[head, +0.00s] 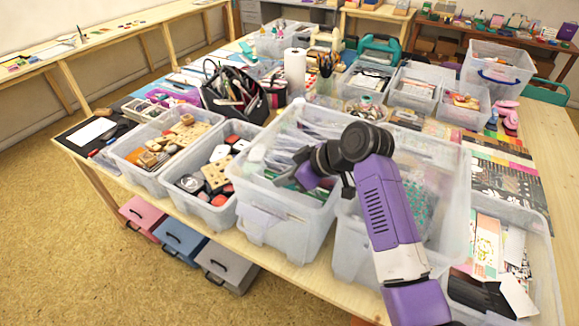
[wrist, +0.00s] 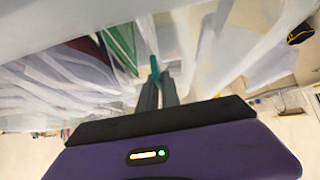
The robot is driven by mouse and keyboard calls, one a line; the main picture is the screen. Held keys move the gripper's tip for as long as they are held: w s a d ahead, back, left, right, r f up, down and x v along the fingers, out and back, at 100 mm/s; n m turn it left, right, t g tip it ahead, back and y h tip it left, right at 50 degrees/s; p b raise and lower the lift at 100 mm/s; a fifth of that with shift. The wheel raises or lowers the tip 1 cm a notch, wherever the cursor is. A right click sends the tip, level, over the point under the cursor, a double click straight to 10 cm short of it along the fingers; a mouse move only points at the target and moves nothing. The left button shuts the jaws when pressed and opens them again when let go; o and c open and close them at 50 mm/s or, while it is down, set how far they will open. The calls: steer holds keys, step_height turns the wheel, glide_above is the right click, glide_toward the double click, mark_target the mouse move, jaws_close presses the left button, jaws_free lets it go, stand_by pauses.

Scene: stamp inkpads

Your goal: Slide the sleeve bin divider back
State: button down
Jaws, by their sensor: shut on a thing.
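The sleeve bin (head: 272,212) is a large translucent tub in the middle of the table's near side, holding clear plastic sleeves (head: 290,128). In the head view my purple and black arm reaches over its right side, and the gripper is down among the contents. In the wrist view my gripper (wrist: 155,72) is shut on a small teal tab (wrist: 154,64), which seems to be the divider's. Most of the divider is hidden. A dark green panel (wrist: 119,46) stands among blurred sleeves just left of the fingers.
Another translucent bin (head: 352,238) stands close on the right, under my arm. Bins of stamps (head: 148,178) and inkpads (head: 208,210) stand on the left. A paper bin (head: 545,268) is at the right. The floor (head: 60,220) left of the table is clear.

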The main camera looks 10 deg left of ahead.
steer(key=shift+s+a, duration=0.2)
steer(key=shift+s, duration=0.45)
steer(key=c, duration=1.6)
jaws_free()
steer(key=shift+o, duration=0.2)
steer(key=shift+r, duration=0.1)
steer(key=b+v, duration=0.1)
steer(key=v, duration=0.6)
steer(key=shift+s+d+r, duration=0.15)
steer(key=shift+d+r, duration=0.1)
steer(key=shift+d, duration=0.05)
